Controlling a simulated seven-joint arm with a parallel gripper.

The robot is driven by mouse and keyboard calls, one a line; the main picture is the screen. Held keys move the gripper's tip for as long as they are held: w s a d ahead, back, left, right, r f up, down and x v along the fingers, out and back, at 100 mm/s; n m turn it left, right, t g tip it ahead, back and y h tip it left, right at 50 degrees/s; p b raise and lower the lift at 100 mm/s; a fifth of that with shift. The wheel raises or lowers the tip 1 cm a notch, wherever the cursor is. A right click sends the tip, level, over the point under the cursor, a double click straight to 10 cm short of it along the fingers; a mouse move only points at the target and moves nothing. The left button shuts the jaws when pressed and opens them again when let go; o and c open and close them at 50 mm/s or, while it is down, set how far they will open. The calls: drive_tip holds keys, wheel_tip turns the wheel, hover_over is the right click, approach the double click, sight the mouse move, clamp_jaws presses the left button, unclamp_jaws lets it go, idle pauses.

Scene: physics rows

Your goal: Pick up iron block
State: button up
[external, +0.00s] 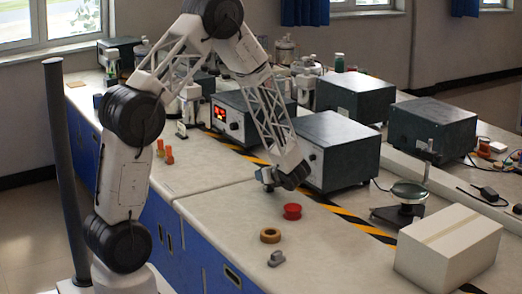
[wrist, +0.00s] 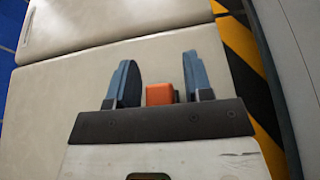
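My gripper (external: 281,180) is low over the near part of the bench in the external view. In the wrist view my gripper (wrist: 160,85) has its two blue-grey fingers spread apart. An orange-red block-like thing (wrist: 160,94) shows between them, with a gap on each side; its lower part is hidden by the gripper mount. I cannot tell how far below the fingers it is. A small grey metallic piece (external: 276,258) lies near the bench's front; it may be the iron block, but its identity is not clear.
A red round piece (external: 292,211) and a brown ring (external: 270,235) lie just in front of my gripper. A dark instrument box (external: 336,150) stands close behind it. A cardboard box (external: 449,247) is at right. The bench left of the ring is clear.

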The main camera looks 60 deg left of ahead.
clamp_jaws()
drive_tip(key=shift+r, duration=0.2)
drive_tip(key=shift+r, duration=1.75)
drive_tip(key=s+d, duration=0.2)
drive_tip(key=s, duration=0.5)
drive_tip(key=s+d+r, duration=0.1)
drive_tip(key=s+d, duration=0.2)
drive_tip(key=s, duration=0.5)
drive_tip(key=shift+d, duration=0.35)
